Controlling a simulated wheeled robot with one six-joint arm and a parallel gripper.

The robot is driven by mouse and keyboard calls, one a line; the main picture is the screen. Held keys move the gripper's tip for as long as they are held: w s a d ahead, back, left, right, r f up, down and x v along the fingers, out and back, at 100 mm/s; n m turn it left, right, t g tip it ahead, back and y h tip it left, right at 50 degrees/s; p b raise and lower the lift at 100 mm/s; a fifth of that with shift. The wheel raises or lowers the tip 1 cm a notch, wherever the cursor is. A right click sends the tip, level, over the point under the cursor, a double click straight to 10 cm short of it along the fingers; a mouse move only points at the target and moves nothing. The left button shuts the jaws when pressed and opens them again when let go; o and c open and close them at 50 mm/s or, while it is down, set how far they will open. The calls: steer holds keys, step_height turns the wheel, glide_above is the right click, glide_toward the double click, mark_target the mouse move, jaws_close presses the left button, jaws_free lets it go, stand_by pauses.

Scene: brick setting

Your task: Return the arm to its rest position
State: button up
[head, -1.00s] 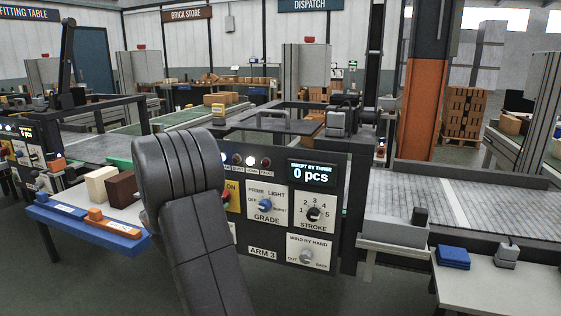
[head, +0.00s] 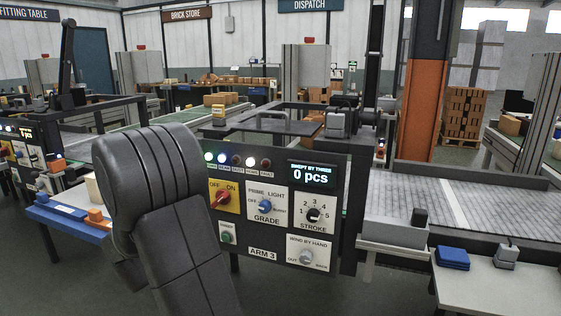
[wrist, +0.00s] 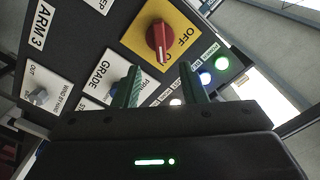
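My arm's dark link rises at the left of centre in the head view, in front of the ARM 3 panel (head: 275,225). My gripper is hidden behind it there. In the wrist view my gripper (wrist: 160,84) has its two green fingers apart with nothing between them. They point toward the panel, near the GRADE knob (wrist: 126,86) and below the red switch (wrist: 161,40) on its yellow plate. I cannot tell the exact gap to the panel. The red switch also shows uncovered in the head view (head: 223,197).
A green lamp (head: 208,157) and a blue lamp (head: 224,159) are lit. The display (head: 311,175) reads 0 pcs. A conveyor (head: 410,203) and a white table (head: 500,285) stand right.

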mark_target(217, 201)
steer(key=x, duration=1.1)
steer(key=shift+w, duration=0.1)
steer(key=shift+s+a+r+n+p, duration=0.1)
steer(key=shift+s+r+n+p, duration=0.15)
steer(key=shift+n+p, duration=0.8)
steer(key=n+p, duration=0.5)
steer(key=p, duration=0.1)
steer(key=shift+f+n+p, duration=0.2)
steer(key=shift+n+p, duration=1.05)
steer(key=shift+p, duration=0.15)
steer(key=shift+w+r, duration=0.1)
